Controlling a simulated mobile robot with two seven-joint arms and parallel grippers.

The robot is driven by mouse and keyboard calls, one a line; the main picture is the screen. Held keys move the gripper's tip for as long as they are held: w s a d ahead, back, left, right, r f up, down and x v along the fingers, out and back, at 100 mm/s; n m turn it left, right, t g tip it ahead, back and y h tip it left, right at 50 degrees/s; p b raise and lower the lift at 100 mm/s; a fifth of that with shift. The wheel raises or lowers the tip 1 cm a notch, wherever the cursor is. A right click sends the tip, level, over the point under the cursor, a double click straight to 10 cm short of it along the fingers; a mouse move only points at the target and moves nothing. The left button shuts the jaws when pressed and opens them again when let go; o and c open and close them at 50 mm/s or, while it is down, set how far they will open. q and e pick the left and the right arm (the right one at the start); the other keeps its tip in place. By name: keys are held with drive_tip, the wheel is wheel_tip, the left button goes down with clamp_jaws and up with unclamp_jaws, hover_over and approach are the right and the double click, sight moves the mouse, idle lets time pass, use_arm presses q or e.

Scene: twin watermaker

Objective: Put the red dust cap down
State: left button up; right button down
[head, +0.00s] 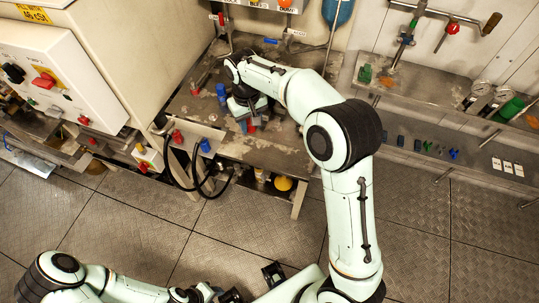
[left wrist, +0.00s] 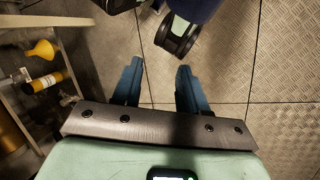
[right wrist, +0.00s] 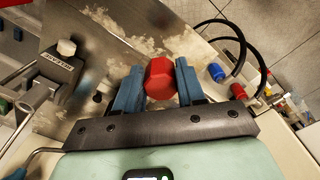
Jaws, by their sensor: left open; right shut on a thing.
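The red dust cap (right wrist: 160,78) sits between the blue fingers of my right gripper (right wrist: 158,86) in the right wrist view. That gripper is shut on it. In the head view, my right gripper (head: 247,122) is over the worn metal bench (head: 262,150), and a bit of the red cap (head: 252,129) shows below it. I cannot tell whether the cap touches the bench top. My left gripper (left wrist: 159,86) is open and empty above the patterned floor in the left wrist view.
A small box with a red fitting (head: 177,136), a blue fitting (head: 205,146) and black hoses stands at the bench's front left. A blue object (head: 221,92) stands behind it. A yellow funnel (left wrist: 43,49) is under the bench.

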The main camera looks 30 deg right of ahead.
drive_tip(key=d+r+b, duration=0.4)
drive_tip(key=r, duration=0.3)
drive_tip(key=b, duration=0.4)
hover_over(266, 148)
drive_tip(key=shift+m, duration=0.3)
wheel_tip(266, 148, down, 14)
drive_tip(key=shift+f, duration=0.1)
use_arm(q)
wheel_tip(266, 148, down, 10)
drive_tip(key=s, duration=0.1)
drive_tip(key=shift+r+b, duration=0.15)
drive_tip(key=shift+b, duration=0.2)
use_arm(e)
drive_tip(key=shift+f, duration=2.3)
use_arm(q)
drive_tip(key=shift+s, duration=0.1)
use_arm(e)
drive_tip(key=c, duration=0.7)
unclamp_jaws()
drive_tip(key=shift+f, duration=0.1)
drive_tip(key=shift+o, duration=0.2)
